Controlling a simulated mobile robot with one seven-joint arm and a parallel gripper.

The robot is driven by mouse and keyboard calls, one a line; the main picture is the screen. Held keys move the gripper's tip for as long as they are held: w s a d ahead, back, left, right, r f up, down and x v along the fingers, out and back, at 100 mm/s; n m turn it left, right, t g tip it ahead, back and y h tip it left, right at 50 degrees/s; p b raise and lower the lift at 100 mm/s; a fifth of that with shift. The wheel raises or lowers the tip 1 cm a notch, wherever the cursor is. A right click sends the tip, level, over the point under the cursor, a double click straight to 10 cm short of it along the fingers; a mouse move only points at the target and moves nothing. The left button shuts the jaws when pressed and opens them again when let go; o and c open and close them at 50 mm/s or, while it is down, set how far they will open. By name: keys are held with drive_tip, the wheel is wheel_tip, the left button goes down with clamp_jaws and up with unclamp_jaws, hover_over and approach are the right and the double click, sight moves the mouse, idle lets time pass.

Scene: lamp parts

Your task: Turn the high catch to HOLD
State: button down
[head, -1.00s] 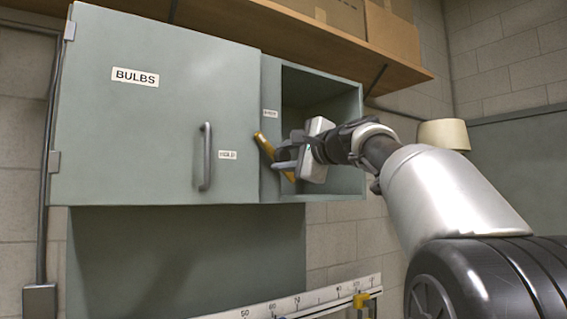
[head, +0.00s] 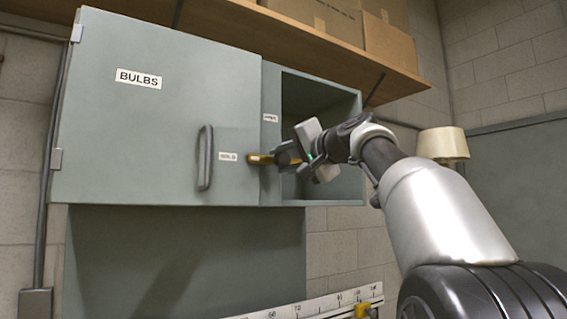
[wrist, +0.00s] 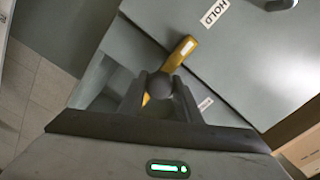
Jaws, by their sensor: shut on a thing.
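The high catch is a yellow lever (head: 259,159) on the strip right of the BULBS door. It lies about level in the head view, its end pointing left at the HOLD label (head: 228,157). My gripper (head: 283,158) is shut on the catch near its pivot end. In the wrist view the yellow catch (wrist: 180,52) sticks out beyond my fingers (wrist: 158,95), towards the HOLD label (wrist: 214,13). A round dark knob shows between the fingers. A second small label (head: 270,118) sits above the catch, too small to read surely.
The grey BULBS door (head: 150,110) is shut, with a bar handle (head: 205,158) left of the HOLD label. An open empty compartment (head: 335,185) is right of the catch, behind my gripper. A wooden shelf (head: 300,38) with cardboard boxes hangs above. A lampshade (head: 442,143) stands at right.

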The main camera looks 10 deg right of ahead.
drive_tip(key=shift+r+n, duration=0.1)
drive_tip(key=shift+n, duration=0.3)
drive_tip(key=c, duration=1.3)
unclamp_jaws()
drive_tip(key=shift+s, duration=0.15)
drive_tip(key=b+v, duration=0.4)
drive_tip(key=v, duration=1.3)
drive_tip(key=shift+d, duration=0.1)
